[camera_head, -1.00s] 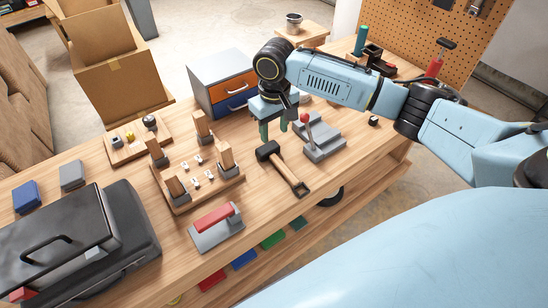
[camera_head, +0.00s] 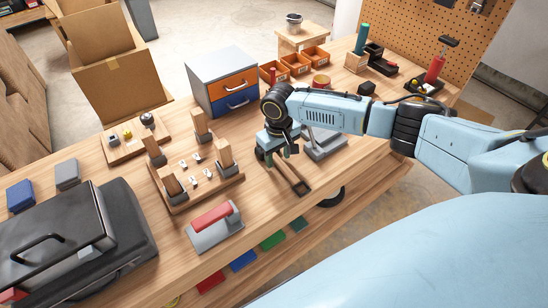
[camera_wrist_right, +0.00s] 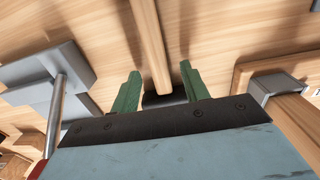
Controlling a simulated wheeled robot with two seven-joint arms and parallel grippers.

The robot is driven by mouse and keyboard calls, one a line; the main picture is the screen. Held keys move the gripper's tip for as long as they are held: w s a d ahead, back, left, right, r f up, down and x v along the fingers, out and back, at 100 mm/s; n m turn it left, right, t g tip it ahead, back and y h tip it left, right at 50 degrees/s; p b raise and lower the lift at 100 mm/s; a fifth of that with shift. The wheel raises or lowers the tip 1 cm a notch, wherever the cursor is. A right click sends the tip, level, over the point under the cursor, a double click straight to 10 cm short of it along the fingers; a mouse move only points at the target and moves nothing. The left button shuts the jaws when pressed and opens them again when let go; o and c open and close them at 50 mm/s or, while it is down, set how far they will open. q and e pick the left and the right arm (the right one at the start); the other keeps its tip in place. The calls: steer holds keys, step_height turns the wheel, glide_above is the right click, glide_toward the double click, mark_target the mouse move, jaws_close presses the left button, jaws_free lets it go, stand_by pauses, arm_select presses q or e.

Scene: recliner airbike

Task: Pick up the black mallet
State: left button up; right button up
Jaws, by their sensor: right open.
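The black mallet lies on the wooden workbench (camera_head: 240,210). Its wooden handle (camera_head: 297,183) points toward the front edge in the head view, and its dark head is mostly hidden by my right gripper (camera_head: 280,156). In the right wrist view the handle (camera_wrist_right: 150,40) runs up from between the two green fingers of my right gripper (camera_wrist_right: 160,70). The dark head (camera_wrist_right: 164,99) shows between the fingers near their base. The fingers are apart, one each side of the mallet, and I cannot tell if they touch it. My left gripper is not in view.
A grey stepped block (camera_head: 325,148) with a lever sits close right of the gripper. A pegged wooden board (camera_head: 205,190) is to the left. A grey tool with a red handle (camera_head: 215,228) lies in front. A drawer box (camera_head: 222,80) stands behind.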

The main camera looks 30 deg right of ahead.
steer(key=shift+f, duration=0.3)
jaws_close()
